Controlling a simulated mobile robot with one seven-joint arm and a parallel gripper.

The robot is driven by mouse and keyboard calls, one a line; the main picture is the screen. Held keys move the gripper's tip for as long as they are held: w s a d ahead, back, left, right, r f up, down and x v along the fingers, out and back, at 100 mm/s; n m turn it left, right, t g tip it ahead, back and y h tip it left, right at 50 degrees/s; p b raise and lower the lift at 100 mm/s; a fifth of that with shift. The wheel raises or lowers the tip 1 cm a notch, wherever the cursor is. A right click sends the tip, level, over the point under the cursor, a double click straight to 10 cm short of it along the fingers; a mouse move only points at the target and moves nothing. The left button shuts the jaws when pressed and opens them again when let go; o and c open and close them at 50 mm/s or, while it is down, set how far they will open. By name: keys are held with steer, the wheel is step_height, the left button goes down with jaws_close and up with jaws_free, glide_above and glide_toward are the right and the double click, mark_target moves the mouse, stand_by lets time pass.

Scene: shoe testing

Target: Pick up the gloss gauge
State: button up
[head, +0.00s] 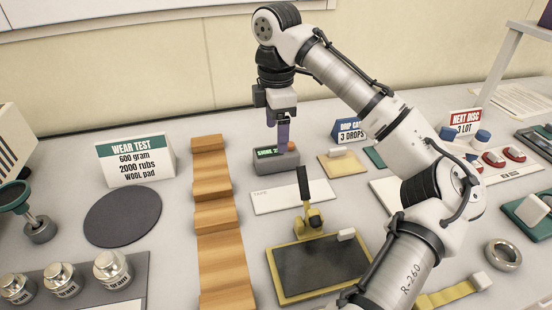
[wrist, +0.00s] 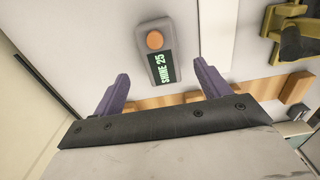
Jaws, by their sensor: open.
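The gloss gauge (head: 270,161) is a small grey box with an orange button and a dark display with green lettering that seems to read "SHINE 25". It lies on the table near the far end of the wooden strip. In the wrist view the gauge (wrist: 163,62) shows in line with the space between my purple fingers. My gripper (head: 278,140) points down over the gauge and hides part of it in the head view. In the wrist view my gripper (wrist: 160,76) is open, with nothing held. I cannot tell whether the fingers touch the gauge.
A stepped wooden strip (head: 215,215) runs left of the gauge. A white tape card (head: 280,199) lies in front. A yellow-framed dark plate (head: 320,265) with an upright handle stands nearer. A "DROP" sign (head: 347,130) and beige pad (head: 342,163) are to the right.

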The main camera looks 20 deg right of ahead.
mark_target(276, 158)
steer(key=shift+a+f+p, duration=0.1)
steer(key=shift+f+p, duration=0.3)
steer(key=shift+f, duration=2.45)
steer(key=c, duration=1.2)
steer(key=shift+c, duration=0.2)
steer(key=shift+r, duration=0.15)
